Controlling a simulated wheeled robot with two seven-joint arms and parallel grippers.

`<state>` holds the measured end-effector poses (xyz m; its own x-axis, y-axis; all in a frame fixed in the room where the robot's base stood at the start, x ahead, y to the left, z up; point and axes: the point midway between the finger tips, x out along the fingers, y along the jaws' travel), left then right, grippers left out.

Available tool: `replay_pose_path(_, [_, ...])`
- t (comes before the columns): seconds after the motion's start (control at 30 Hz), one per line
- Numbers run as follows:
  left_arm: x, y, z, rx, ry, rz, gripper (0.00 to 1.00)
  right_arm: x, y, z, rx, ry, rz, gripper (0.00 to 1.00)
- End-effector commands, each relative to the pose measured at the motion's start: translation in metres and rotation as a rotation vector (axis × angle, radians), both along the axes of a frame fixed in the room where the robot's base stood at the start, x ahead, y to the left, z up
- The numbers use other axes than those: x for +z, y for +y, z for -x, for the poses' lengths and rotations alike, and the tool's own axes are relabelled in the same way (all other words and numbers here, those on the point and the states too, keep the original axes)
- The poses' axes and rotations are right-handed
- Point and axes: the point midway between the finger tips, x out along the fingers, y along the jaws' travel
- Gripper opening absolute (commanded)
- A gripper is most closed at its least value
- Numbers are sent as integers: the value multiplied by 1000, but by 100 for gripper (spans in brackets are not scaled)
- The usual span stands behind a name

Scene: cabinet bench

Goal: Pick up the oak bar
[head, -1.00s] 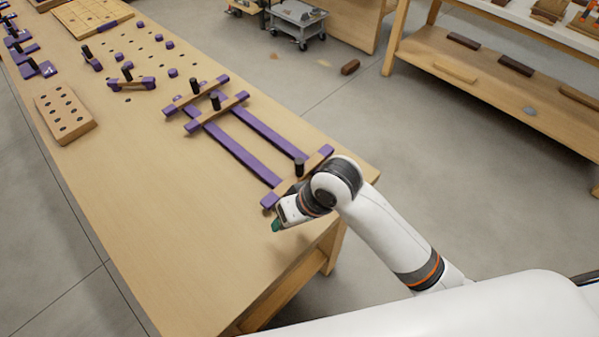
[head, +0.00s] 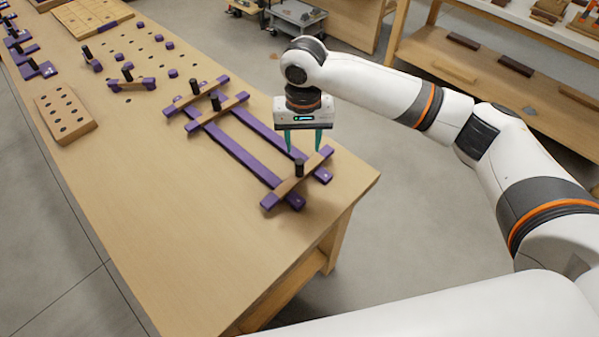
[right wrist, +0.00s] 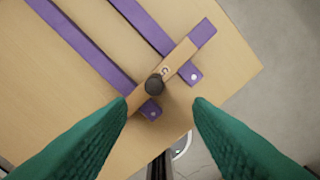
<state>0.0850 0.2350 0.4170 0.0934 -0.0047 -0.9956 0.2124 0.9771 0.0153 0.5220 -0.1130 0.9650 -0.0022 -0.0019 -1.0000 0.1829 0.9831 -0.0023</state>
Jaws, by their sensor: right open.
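An oak bar (head: 287,187) with purple ends lies across the near ends of two long purple strips on the bench. A black knob (head: 299,168) stands up from its middle. In the right wrist view the bar (right wrist: 184,54) runs diagonally, and its knob (right wrist: 154,84) shows just beyond the gap between the fingertips. My right gripper (head: 304,149) is open and empty, pointing down above the bar, with green fingers spread. It also shows in the right wrist view (right wrist: 160,104). Part of the bar is hidden behind a finger there. My left gripper is out of view.
Two similar oak bars with knobs (head: 214,102) cross the strips' far ends. A drilled oak block (head: 64,113) and smaller purple-ended pieces (head: 131,83) stand farther left. A shelf (head: 480,80) stands across the floor.

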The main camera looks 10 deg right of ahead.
Motion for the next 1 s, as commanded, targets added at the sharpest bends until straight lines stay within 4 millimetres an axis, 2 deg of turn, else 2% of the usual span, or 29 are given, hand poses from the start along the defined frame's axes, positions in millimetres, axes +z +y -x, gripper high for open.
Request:
replay_pose_path(0.1, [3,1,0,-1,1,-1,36,-20,0,0,0,2,1,47])
replay_pose_path(0.37, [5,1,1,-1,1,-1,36,-40,2,-2,3,-1,-1,47])
replay_pose_path(0.63, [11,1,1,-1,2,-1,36,-79,6,-6,3,0,0,47])
replay_pose_path(0.77, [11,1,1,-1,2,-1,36,-86,6,-7,4,-2,-2,47])
replay_pose_path(0.97, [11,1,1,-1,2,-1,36,-87,6,-7,4,-3,-1,47])
replay_pose_path(1.0, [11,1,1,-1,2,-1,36,-87,6,-7,4,-3,-1,40])
